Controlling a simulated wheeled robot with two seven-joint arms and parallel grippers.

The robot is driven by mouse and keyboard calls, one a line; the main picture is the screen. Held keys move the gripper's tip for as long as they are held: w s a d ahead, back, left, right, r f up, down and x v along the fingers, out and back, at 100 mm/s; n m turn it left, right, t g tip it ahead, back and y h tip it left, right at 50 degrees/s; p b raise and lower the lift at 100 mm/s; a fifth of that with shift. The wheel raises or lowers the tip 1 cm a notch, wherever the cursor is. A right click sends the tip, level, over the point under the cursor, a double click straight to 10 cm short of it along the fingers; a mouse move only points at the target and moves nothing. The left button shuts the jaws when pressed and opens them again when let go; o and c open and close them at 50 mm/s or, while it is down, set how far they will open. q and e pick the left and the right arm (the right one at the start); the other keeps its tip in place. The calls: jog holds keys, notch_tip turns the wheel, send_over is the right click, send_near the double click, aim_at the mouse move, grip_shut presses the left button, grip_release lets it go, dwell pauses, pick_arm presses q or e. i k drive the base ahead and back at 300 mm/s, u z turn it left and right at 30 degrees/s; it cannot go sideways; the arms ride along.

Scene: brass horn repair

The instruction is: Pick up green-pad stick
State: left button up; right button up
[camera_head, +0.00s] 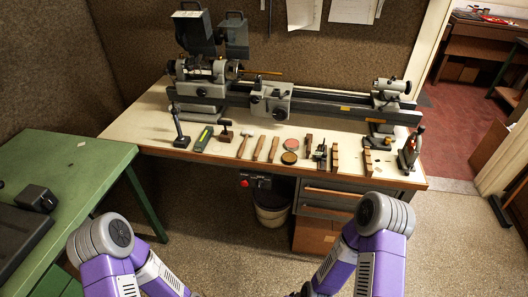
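A short dark stick with a green face (203,138), which looks like the green-pad stick, lies near the front edge of the workbench (150,127). It is at the left of a row of tools, between an upright dark lever tool (179,128) and a small dark block-shaped tool (225,132). Nothing touches it that I can make out. My two purple arms show at the bottom of the head view, well short of the bench. Neither gripper can be seen.
A grey lathe (320,103) spans the back of the bench. A hammer (247,137), round tins (289,158) and wooden blocks (335,158) lie to the stick's right. A green table (85,165) stands at left, and a bin (271,212) is under the bench.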

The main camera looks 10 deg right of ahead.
aim_at(274, 147)
jog(key=u, duration=0.75)
jog(key=i, duration=1.25)
jog(key=z, duration=0.6)
